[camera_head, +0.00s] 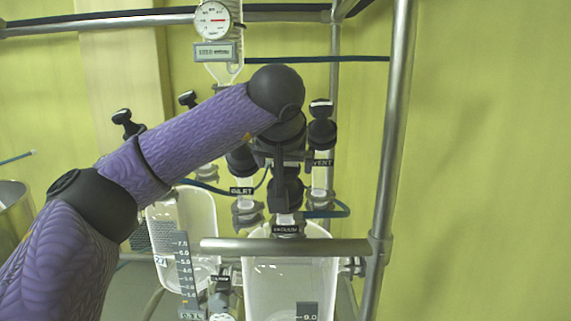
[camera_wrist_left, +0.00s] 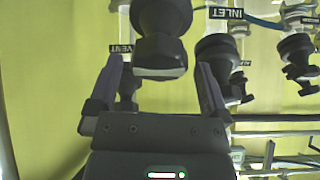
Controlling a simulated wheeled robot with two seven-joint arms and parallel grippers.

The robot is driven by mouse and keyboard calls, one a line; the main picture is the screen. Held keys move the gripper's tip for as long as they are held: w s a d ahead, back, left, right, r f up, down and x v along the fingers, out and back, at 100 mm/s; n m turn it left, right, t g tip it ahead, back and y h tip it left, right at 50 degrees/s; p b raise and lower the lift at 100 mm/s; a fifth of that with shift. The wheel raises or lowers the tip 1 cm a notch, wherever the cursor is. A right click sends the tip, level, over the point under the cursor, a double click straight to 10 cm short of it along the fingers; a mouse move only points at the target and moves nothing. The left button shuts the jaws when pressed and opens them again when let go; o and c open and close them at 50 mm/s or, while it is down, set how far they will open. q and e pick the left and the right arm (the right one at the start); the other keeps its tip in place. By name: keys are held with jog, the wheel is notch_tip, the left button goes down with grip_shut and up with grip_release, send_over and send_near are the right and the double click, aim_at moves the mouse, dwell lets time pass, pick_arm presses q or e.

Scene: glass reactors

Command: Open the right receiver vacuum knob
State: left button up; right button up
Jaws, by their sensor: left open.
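The right receiver vacuum knob (camera_head: 287,192) is a black knob above the "VACUUM" label (camera_head: 286,230), on top of the right glass receiver (camera_head: 290,275). My right gripper is not in view.
The black vent knob (camera_head: 321,132) stands close on the right and the inlet knob (camera_head: 241,160) close on the left. A metal rail (camera_head: 285,247) crosses in front of the right receiver. A metal post (camera_head: 390,130) rises at the right. The left receiver (camera_head: 185,235) stands beside it.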

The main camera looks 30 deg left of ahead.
pick_arm(q)
jog(key=shift+w+a+f, duration=0.2)
jog(key=shift+w+f, duration=0.25)
jog(key=shift+f, duration=0.05)
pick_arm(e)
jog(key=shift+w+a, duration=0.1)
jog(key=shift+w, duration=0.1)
pick_arm(q)
jog(key=shift+c, duration=0.3)
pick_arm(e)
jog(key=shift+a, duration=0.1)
pick_arm(q)
jog(key=c, duration=1.1)
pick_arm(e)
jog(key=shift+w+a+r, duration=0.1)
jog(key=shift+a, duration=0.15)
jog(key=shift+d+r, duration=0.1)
